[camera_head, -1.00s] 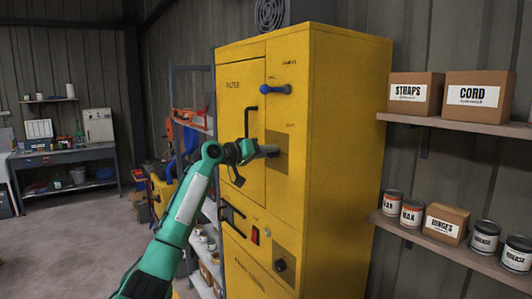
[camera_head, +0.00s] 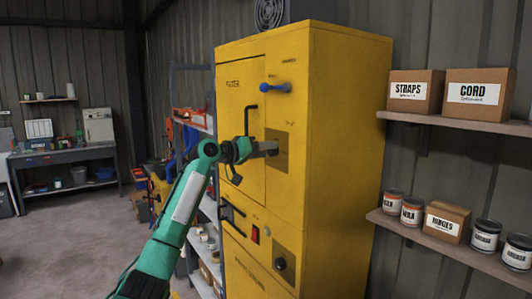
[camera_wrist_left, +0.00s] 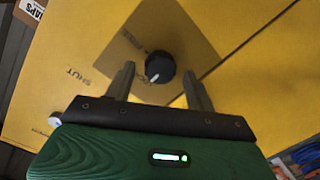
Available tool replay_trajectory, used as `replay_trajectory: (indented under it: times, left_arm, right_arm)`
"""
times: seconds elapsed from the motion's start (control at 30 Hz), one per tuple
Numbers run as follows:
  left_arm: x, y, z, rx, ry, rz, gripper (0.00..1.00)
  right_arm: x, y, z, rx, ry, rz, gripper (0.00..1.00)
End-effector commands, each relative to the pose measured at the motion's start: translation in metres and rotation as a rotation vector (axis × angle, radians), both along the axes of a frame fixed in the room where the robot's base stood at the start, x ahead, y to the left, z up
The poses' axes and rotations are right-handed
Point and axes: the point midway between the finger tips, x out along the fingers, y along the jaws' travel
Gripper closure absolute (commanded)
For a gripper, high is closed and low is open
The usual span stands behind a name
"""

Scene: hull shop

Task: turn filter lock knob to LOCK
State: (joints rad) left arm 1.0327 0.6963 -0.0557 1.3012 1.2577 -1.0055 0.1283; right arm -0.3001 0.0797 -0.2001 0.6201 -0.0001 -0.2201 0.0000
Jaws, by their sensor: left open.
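The filter lock knob (camera_wrist_left: 160,67) is round and black with a white pointer mark, set on a darker square plate of the yellow cabinet (camera_head: 335,130). In the left wrist view the mark points to the lower left. The word FREE is readable beside the knob; other lettering below it is partly covered. My left gripper (camera_wrist_left: 158,72) is open, with one finger on each side of the knob and gaps visible; I cannot tell the depth. In the head view my left gripper (camera_head: 270,147) is in front of the plate (camera_head: 281,165) and hides the knob. My right gripper is not in view.
A blue lever (camera_head: 275,88) is above the gripper. A black door handle (camera_head: 247,118) is close to its left. A lower black knob (camera_head: 279,263) and a red switch (camera_head: 255,235) are below. Shelves with boxes (camera_head: 478,93) and cans stand right.

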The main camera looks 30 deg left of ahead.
Motion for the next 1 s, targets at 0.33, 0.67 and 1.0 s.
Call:
replay_trajectory:
  times: [0.33, 0.67, 1.0]
  left_arm:
    - [-0.065, 0.028, -0.001, 0.003, -0.003, 0.003, 0.45]
    - [-0.113, 0.047, 0.007, 0.002, -0.002, 0.002, 0.45]
    - [-0.119, 0.049, 0.01, -0.001, -0.001, 0.0, 0.45]
  right_arm:
    - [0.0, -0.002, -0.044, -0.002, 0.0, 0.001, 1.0]
    - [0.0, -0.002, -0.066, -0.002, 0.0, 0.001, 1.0]
    - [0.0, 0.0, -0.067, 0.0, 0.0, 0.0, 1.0]
